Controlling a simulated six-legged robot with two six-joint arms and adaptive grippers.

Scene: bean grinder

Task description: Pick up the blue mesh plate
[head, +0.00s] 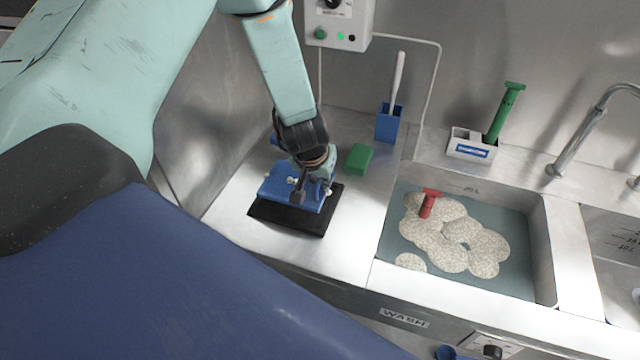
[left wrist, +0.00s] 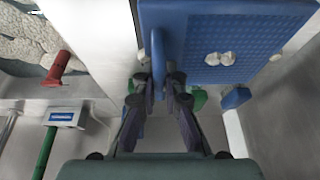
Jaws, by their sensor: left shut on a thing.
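The blue mesh plate (head: 277,186) is at the black base (head: 292,219) on the steel counter, left of the sink. The base shows along its front and right. I cannot tell whether the two touch. In the left wrist view the plate (left wrist: 260,35) fills the upper right, with a fine grid and two pale knobs. My left gripper (head: 312,182) comes down from above onto the plate. Its fingers (left wrist: 159,84) are shut on the plate's upright blue handle (left wrist: 158,55). The gripper and wrist hide part of the plate in the head view. My right gripper is not in view.
A green block (head: 359,158) and a blue holder (head: 389,124) with a white-handled tool stand behind. The sink (head: 395,275) at right holds foamy water and a red-handled thing (head: 429,204). A white caddy (head: 470,146) holds a green-handled tool (head: 503,112). The counter's front is clear.

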